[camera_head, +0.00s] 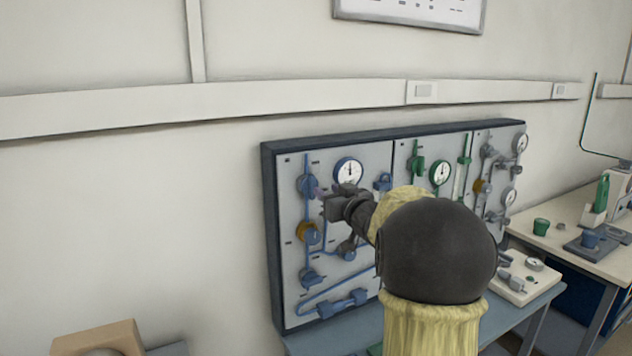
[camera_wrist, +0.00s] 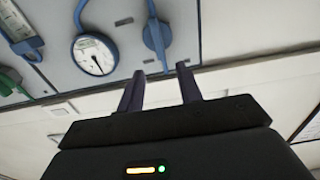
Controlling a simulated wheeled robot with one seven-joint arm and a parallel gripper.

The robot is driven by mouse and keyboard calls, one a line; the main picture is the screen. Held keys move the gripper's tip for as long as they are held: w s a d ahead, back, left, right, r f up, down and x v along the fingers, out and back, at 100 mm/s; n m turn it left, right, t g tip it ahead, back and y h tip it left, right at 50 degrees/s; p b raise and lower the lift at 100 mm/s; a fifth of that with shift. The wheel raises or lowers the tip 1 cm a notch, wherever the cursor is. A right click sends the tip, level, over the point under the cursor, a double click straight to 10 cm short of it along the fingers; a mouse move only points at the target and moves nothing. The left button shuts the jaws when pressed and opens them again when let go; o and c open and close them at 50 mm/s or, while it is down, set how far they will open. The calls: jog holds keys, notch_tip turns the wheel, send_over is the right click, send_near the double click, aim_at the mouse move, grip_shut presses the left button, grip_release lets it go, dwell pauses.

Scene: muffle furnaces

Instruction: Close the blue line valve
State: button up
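A blue valve (camera_head: 307,184) sits at the upper left of the wall panel, on a vertical blue pipe. In the wrist view the same valve (camera_wrist: 157,35) appears upside down, with the blue pipe running through it. My gripper (camera_head: 320,193) is in front of the panel beside this valve. In the wrist view my gripper (camera_wrist: 160,69) is open, its two dark fingers apart and nothing between them. The valve lies just beyond the fingertips, roughly in line with the gap; contact cannot be told. My arm hides part of the panel's middle.
A round gauge (camera_head: 348,171) is close to the valve. Lower on the panel are an orange-backed blue fitting (camera_head: 309,233) and another blue valve (camera_head: 311,276). Green fittings (camera_head: 416,166) are further right.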

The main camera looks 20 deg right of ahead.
aim_at(314, 181)
jog(key=w+p, duration=0.1)
jog(key=w, duration=0.6)
jog(key=shift+w+a, duration=0.1)
jog(key=shift+w, duration=0.05)
grip_shut()
